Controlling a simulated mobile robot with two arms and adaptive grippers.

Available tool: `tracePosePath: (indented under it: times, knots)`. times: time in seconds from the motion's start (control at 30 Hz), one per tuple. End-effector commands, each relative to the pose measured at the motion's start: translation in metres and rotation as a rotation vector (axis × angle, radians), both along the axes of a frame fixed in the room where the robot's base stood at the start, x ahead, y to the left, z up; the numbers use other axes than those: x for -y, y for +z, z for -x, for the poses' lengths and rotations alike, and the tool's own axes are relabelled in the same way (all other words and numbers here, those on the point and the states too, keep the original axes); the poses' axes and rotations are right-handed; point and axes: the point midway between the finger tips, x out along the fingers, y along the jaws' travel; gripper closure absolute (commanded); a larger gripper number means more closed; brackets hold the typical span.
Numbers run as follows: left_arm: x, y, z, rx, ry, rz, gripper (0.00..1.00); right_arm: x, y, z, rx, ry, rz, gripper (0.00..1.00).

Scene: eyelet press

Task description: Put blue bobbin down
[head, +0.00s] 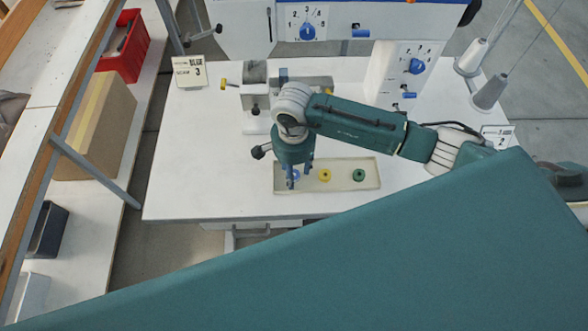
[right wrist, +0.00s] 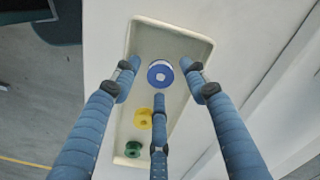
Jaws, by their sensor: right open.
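The blue bobbin (head: 297,175) sits at the left end of a shallow cream tray (head: 342,184) on the white table. In the right wrist view the blue bobbin (right wrist: 160,73) shows its round top, with a pale centre, inside the tray near one end. My right gripper (head: 299,180) points down over that end of the tray. Its fingers are open and spread around the blue bobbin, with visible gaps on both sides. In the head view the fingers partly hide the bobbin. My left gripper is not in view.
A yellow bobbin (head: 325,175) and a green bobbin (head: 359,175) stand in the same tray, in a row to the right. A press with a dark knob (head: 259,152) stands behind the tray. The table's left front (head: 200,200) is clear.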

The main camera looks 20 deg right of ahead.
Motion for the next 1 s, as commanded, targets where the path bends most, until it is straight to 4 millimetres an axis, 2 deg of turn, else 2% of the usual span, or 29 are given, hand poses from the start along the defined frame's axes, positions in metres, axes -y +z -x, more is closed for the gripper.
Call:
tracePosePath:
  times: [0.03,0.17,0.4,0.6,0.8,1.0]
  knots:
    - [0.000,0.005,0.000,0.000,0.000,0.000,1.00,0.000,0.005,0.000,0.001,0.000,0.000,0.56]
    - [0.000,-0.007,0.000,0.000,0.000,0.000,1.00,0.000,0.022,-0.002,0.007,0.002,-0.001,0.56]
    - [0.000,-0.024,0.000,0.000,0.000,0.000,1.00,0.000,0.074,-0.003,0.008,0.002,0.000,0.56]
    - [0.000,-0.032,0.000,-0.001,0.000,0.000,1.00,-0.001,0.108,-0.002,0.004,0.000,-0.001,0.56]
    - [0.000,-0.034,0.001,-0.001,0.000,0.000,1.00,-0.001,0.121,-0.001,0.001,0.000,0.000,0.56]
    - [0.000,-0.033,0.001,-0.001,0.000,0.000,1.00,-0.001,0.122,-0.001,0.000,0.000,0.000,0.56]
